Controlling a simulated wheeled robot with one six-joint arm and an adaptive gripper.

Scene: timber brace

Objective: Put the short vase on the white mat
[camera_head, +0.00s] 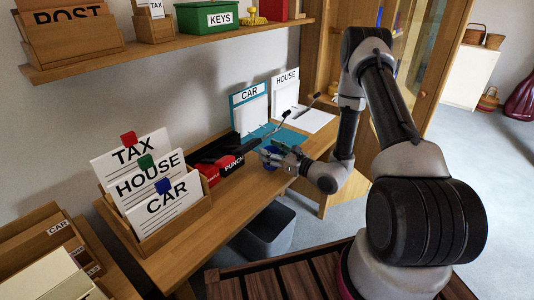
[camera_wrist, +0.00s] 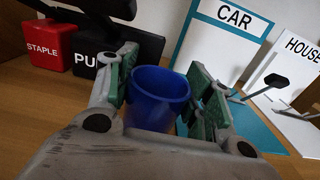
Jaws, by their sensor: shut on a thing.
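A small blue cup-like vessel (camera_wrist: 158,95), seemingly the short vase, stands upright between the fingers of my gripper (camera_wrist: 163,72) in the wrist view. My gripper is shut on it, with a green-padded finger at each side. In the head view my gripper (camera_head: 283,160) is over the desk's front part, and only a bit of the blue vessel (camera_head: 270,153) shows. The white mat (camera_head: 316,121) lies at the far end of the desk, before the HOUSE board, and partly shows in the wrist view (camera_wrist: 298,126). I cannot tell if the vessel touches the desk.
A teal mat (camera_head: 268,133) lies before the CAR board (camera_head: 249,108), beside the white mat. Dark-handled levers rise near both boards. A red stapler block and black punch block (camera_head: 232,165) stand left of my gripper. A letter holder (camera_head: 165,222) is nearer.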

